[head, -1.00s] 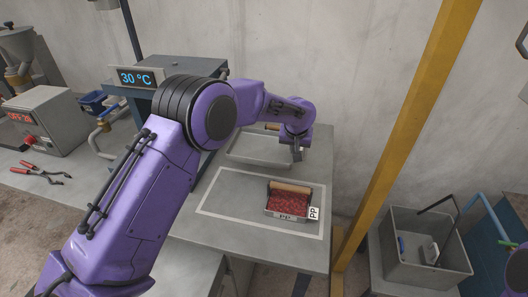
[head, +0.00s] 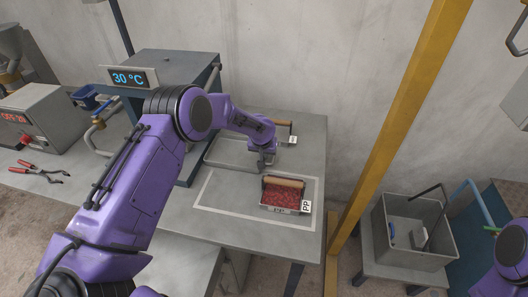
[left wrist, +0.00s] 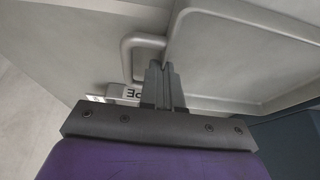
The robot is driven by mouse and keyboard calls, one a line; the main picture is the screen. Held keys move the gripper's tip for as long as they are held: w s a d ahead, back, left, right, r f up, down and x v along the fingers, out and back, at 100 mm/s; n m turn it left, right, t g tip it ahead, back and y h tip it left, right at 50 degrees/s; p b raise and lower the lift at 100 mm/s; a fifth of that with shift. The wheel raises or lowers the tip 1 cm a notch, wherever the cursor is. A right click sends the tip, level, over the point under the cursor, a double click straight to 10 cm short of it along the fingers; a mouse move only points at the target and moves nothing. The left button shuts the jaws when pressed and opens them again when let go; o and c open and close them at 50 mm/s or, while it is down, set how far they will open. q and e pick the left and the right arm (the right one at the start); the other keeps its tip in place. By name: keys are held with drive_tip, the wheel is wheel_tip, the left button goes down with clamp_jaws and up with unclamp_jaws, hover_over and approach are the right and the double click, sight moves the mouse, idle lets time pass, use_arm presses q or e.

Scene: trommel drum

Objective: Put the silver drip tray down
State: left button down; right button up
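The silver drip tray (head: 226,164), a shallow grey metal pan, lies level at the back of the grey table (head: 250,232), left of my left gripper (head: 262,164). I cannot tell whether it touches the tabletop or hangs slightly above it. In the left wrist view the tray (left wrist: 235,55) fills the upper right, with a looped handle (left wrist: 128,55) at its edge. The fingers of my left gripper (left wrist: 162,72) are close together at that handle and look shut on it. My right gripper is out of view; only part of the right arm shows at the right edge.
A box of red granules (head: 284,199) labelled PP sits inside a white outline on the table. A brown-handled item with a white label (head: 293,140) stands behind my left wrist. A machine (head: 180,75) reading 30 °C borders the left. A yellow post (head: 398,110) and grey bin (head: 425,258) are right.

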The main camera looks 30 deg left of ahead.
use_arm(q)
drive_tip(key=c, duration=1.8)
unclamp_jaws()
drive_tip(key=shift+d+f, duration=0.1)
drive_tip(key=shift+f, duration=0.1)
drive_tip(key=o, duration=0.4)
drive_tip(key=shift+o, duration=0.2)
drive_tip(key=shift+r, duration=0.1)
